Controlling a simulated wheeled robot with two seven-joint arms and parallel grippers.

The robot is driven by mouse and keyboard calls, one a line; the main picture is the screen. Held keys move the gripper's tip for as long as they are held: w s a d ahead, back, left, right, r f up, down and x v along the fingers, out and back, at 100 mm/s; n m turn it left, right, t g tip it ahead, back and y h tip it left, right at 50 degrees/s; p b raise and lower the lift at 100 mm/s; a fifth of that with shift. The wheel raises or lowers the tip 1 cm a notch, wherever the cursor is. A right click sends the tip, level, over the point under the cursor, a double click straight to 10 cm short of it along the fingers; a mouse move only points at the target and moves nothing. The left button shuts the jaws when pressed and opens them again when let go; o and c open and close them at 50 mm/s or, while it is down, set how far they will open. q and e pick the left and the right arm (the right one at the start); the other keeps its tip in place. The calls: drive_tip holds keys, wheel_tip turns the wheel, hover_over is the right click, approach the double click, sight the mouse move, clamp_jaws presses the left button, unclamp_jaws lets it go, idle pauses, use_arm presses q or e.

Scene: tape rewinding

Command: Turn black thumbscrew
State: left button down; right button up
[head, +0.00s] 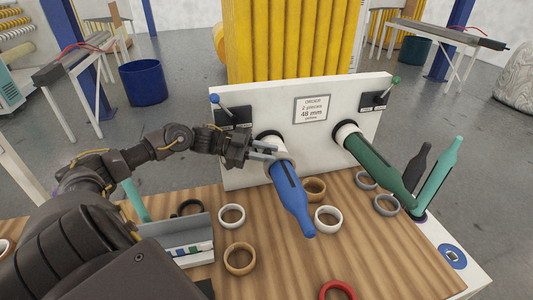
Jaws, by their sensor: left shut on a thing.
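My left gripper (266,151) reaches in from the left to the panel end of the blue bottle-shaped spindle (290,198). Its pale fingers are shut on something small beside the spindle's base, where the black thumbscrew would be. The fingers hide the thumbscrew, so its shape and angle cannot be told. The blue spindle points out from the white panel (240,93) toward me, with a dark slot along its top. A dark green spindle (375,165) stands out from the same panel to the right. My right gripper is not in view.
White rings (328,219), tan rings (239,259), grey rings (386,205) and a red ring (337,291) lie on the wooden table (290,270). A grey tray (186,239) sits at left. A teal bottle shape (436,178) stands at right. An order sign (311,110) is on the panel.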

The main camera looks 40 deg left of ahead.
use_arm(q)
drive_tip(key=c, duration=1.2)
unclamp_jaws()
drive_tip(key=shift+r, duration=0.55)
drive_tip(key=s+d+r+b, duration=0.3)
drive_tip(key=s+d+r, duration=0.5)
drive_tip(key=s+r, duration=0.3)
drive_tip(key=shift+d+r, duration=0.3)
drive_tip(key=shift+r, duration=0.2)
drive_tip(key=shift+s, duration=0.1)
